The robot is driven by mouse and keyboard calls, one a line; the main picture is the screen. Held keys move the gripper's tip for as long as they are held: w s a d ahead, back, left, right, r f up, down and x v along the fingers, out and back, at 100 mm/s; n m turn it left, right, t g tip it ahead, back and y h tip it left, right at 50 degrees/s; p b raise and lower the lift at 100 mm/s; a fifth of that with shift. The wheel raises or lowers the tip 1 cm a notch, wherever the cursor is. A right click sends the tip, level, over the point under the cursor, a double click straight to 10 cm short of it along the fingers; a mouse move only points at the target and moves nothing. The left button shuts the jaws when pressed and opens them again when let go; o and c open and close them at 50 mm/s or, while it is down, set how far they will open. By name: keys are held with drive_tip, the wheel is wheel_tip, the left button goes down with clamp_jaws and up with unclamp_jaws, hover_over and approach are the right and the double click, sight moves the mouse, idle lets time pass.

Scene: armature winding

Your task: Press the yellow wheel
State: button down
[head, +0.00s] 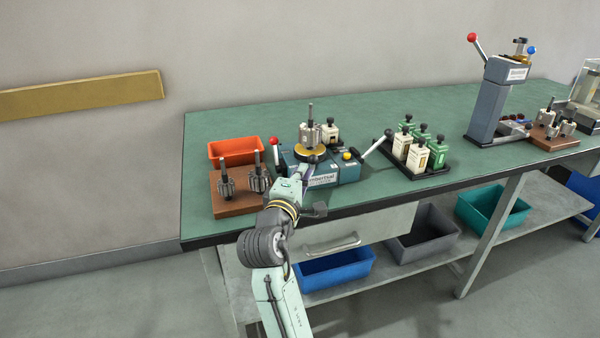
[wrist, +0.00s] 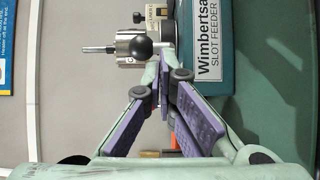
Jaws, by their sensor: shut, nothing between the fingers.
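A flat ochre-yellow wheel (head: 303,154) lies level on top of the blue slot feeder (head: 345,174), under a grey armature with an upright shaft (head: 309,132). My gripper (head: 312,159) is at the wheel's front edge in the head view; I cannot tell whether it touches. In the wrist view my gripper (wrist: 163,72) is shut and empty, its purple-padded fingers between the armature (wrist: 127,58) and the feeder's lettered face (wrist: 205,50). I cannot make out the wheel there. A small yellow knob (head: 347,155) sits on the feeder's right side.
A wooden block with armatures (head: 229,204) and an orange bin (head: 236,148) are at left.

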drive_tip(key=shift+s+d, duration=0.1)
drive_tip(key=shift+d, duration=1.05)
drive_tip(key=shift+d+p, duration=0.35)
drive_tip(key=shift+d, duration=0.55)
drive_tip(key=shift+w+d+p, duration=0.2)
drive_tip(key=shift+d+p, duration=0.15)
drive_tip(key=shift+d, duration=0.3)
drive_tip(key=shift+w+d, duration=0.1)
drive_tip(key=shift+d, duration=0.25)
idle(0.4)
